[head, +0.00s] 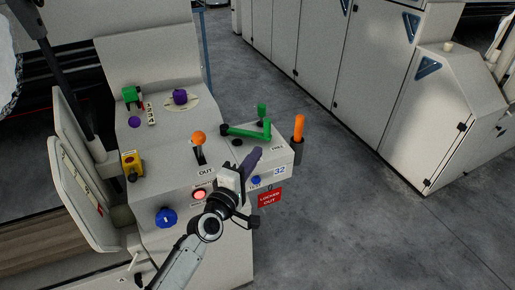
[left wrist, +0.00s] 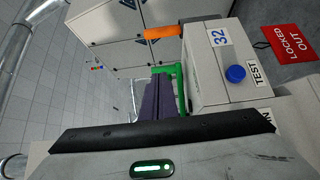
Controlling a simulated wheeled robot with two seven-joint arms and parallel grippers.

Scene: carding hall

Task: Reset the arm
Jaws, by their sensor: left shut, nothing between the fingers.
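The green arm (head: 247,132) lies across the top of a small side box (head: 270,160), with an upright green handle (head: 262,112) behind it. Green parts (left wrist: 179,72) also show beyond my fingers in the left wrist view. My right gripper is not in view.
An orange handle (head: 299,128) stands at the box's right. A "LOCKED OUT" tag (head: 270,198) and a blue button (head: 256,180) are on its front. The console holds an orange-knobbed lever (head: 199,138), a lit red button (head: 200,195) and a blue knob (head: 166,217). Floor (head: 350,220) is clear at right.

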